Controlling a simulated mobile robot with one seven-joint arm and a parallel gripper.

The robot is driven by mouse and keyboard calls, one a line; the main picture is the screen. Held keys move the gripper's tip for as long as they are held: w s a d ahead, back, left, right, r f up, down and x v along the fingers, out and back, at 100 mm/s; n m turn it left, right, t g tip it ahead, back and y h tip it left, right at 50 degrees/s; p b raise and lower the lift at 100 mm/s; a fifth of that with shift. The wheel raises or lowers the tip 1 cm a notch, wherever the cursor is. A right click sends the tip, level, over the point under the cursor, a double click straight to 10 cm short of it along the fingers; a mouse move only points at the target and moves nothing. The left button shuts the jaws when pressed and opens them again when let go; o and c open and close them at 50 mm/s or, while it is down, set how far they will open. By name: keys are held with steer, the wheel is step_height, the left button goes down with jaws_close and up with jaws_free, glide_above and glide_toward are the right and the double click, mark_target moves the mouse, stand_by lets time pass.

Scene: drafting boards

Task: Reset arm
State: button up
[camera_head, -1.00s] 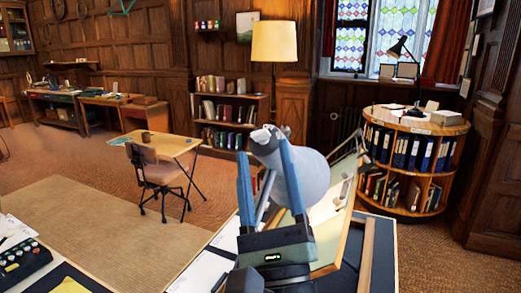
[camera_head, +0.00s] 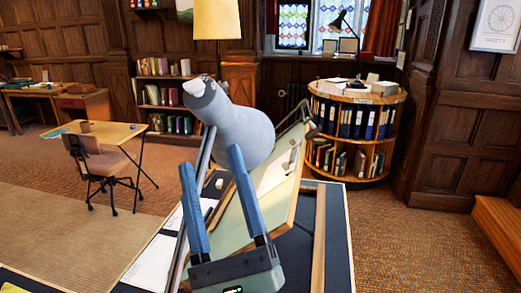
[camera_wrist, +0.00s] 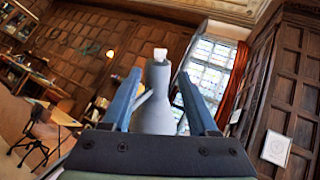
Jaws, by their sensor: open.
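My gripper (camera_head: 211,157) is in the lower middle of the head view, its two blue fingers pointing up and spread apart. It also shows in the wrist view (camera_wrist: 158,75), with no object clasped between the fingers. A grey lamp-like head (camera_head: 243,130) with a pale tip stands on a thin pole behind the fingers. In the wrist view this grey head (camera_wrist: 157,110) shows through the gap between them; I cannot tell whether they touch it. A tilted green drafting board (camera_head: 275,205) lies behind the gripper, partly hidden by it.
The dark desk top (camera_head: 335,250) extends under the board. A round bookcase (camera_head: 395,98) stands at the right rear. A small table (camera_head: 110,132) with a chair (camera_head: 95,165) is at the left. Carpeted floor is open at the right, before a wooden bench (camera_head: 500,225).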

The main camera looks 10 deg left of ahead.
steer(key=s+d+r+n+t+h, duration=0.2)
steer(key=d+r+n+h, duration=0.3)
steer(key=n, duration=0.7)
steer(key=s+d+r+n+t+h, duration=0.2)
steer(key=d+r+n+h, duration=0.4)
steer(key=r+n, duration=0.5)
step_height(320, 180, up, 2)
steer(key=t+h, duration=0.1)
steer(key=h, duration=0.1)
steer(key=shift+r+n+h, duration=0.25)
steer(key=shift+n+h, duration=0.15)
